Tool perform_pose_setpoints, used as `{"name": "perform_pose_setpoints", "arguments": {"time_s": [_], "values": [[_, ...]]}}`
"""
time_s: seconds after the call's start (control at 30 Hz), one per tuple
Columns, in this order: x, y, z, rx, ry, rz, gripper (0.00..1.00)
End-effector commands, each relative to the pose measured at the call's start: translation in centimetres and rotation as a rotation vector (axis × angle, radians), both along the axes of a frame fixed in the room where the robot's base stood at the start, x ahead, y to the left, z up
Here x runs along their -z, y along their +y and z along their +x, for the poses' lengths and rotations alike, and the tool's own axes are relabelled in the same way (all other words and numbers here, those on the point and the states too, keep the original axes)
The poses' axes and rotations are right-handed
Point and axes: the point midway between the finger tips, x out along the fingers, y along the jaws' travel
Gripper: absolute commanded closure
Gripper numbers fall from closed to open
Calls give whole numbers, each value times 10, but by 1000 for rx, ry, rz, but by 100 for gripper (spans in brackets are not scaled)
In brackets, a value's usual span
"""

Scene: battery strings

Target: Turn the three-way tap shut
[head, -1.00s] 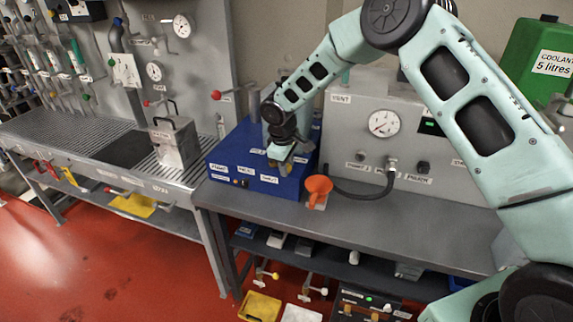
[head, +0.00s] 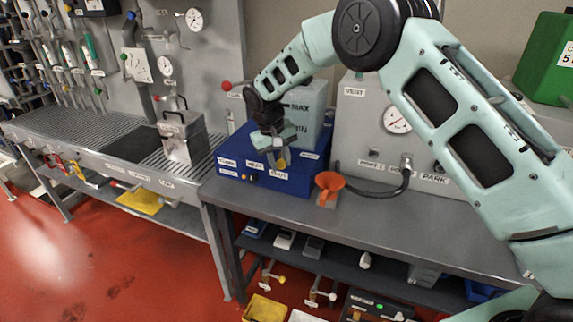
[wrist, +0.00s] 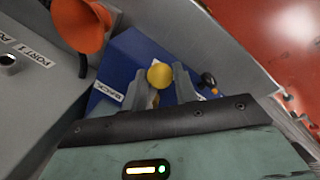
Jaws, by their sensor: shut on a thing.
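My gripper (head: 279,155) is at the front top of the blue box (head: 262,184) on the bench. In the wrist view my gripper (wrist: 164,82) has its two fingers on either side of a round yellow knob (wrist: 160,75), shut on it. The yellow knob (head: 281,163) also shows just below the fingers in the head view. It looks like the handle end of the three-way tap, but the tap's body and lever are mostly hidden by my gripper. I cannot tell which way the tap is turned.
An orange funnel (head: 329,182) stands just right of the blue box, with a black hose (head: 385,191) beyond it. A tank marked MAX (head: 306,108) stands behind my gripper. The grey panel with a gauge (head: 397,120) is at right. A metal can (head: 183,140) is at left.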

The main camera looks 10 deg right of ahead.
Motion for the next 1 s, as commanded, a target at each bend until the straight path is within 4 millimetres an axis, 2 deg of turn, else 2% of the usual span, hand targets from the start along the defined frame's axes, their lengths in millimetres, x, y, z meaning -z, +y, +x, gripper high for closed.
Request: {"name": "perform_pose_setpoints", "arguments": {"time_s": [0.4, 0.97, 1.0], "values": [[-1, 14, 9, 203, -3, 1, 100], [-1, 16, 11, 235, -4, 1, 100], [-1, 16, 11, 235, -4, 1, 66]]}}
